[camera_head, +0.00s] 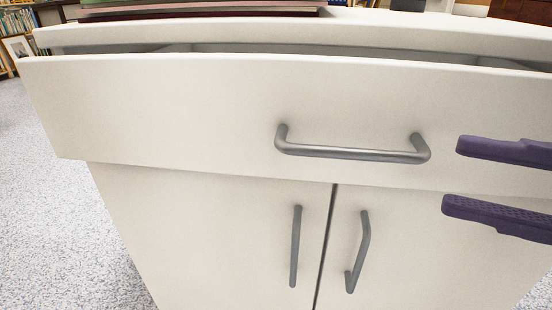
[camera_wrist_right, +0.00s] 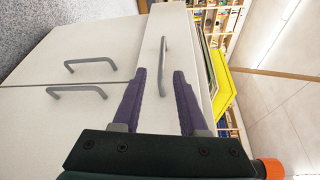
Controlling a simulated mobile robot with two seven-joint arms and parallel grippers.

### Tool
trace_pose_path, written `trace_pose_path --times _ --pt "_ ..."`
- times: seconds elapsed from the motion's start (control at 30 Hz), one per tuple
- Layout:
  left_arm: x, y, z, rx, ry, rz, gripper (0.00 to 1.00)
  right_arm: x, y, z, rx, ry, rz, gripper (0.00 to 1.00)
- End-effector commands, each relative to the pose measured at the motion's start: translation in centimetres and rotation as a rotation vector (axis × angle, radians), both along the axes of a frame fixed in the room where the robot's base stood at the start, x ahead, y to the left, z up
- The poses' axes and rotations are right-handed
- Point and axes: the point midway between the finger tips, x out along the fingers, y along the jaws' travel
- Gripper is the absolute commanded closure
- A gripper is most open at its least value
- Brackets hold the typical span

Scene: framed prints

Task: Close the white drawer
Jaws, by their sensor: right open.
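The white drawer (camera_head: 190,115) is at the top of a white cabinet in the head view. It stands out a little, with a dark gap showing behind its top edge. Its grey bar handle (camera_head: 352,152) is on its front. My right gripper (camera_head: 460,175) is at the right, open and empty, its purple fingers one above the other, to the right of the handle. In the right wrist view the open fingers (camera_wrist_right: 160,76) are in front of the drawer (camera_wrist_right: 152,50), with the handle (camera_wrist_right: 163,65) beyond their tips. Touch cannot be told. My left gripper is not in view.
Two cabinet doors (camera_head: 220,220) with upright grey handles are below the drawer. Flat framed items (camera_head: 200,10) lie on the cabinet top. Speckled carpet (camera_head: 60,220) is open at the left. A bookshelf (camera_head: 18,22) stands at the far left.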

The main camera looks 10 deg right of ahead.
Motion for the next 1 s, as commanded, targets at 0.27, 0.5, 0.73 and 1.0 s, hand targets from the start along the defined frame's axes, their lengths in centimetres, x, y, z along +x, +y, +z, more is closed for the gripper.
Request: trace_pose_path --times 0.27,0.5,0.73,1.0 --pt "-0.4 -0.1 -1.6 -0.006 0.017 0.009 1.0 2.1 2.5 -0.2 0.023 -0.008 -0.002 0.58" --pt "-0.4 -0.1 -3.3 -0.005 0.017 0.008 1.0 4.9 6.0 -0.5 0.023 -0.008 -0.002 0.58" --pt "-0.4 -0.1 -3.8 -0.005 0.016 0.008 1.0 6.0 7.6 -0.5 0.022 -0.003 -0.003 0.58" --pt "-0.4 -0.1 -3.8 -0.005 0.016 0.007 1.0 6.1 7.7 -0.5 0.02 -0.002 -0.003 0.59"
